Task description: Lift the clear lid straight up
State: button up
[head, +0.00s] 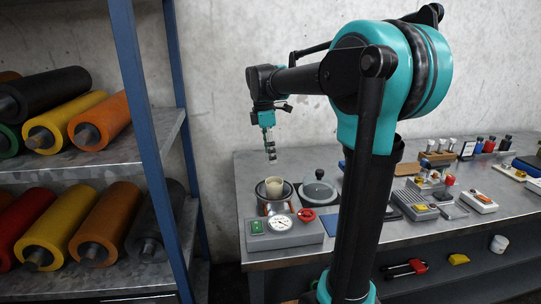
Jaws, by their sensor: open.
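A round, greyish see-through lid (318,193) with a dark knob on top shows on the bench, right of a metal pot-like vessel (272,207). I cannot tell whether it rests on something or directly on the bench. A cream cup-shaped drum (274,186) stands in the top of the vessel. My gripper (271,159) points down, open and empty, in the air above the drum and up and left of the lid. It touches neither. Its fingers are small in this view.
A grey control box (285,235) with a dial and red knob stands in front of the vessel. A rack with a blue post (147,120) and coloured rolls stands at left. Tools and small parts crowd the bench (450,228) at right. My arm hides part of the bench.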

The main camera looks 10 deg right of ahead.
aim_at(318, 188)
jog(key=l, duration=1.6)
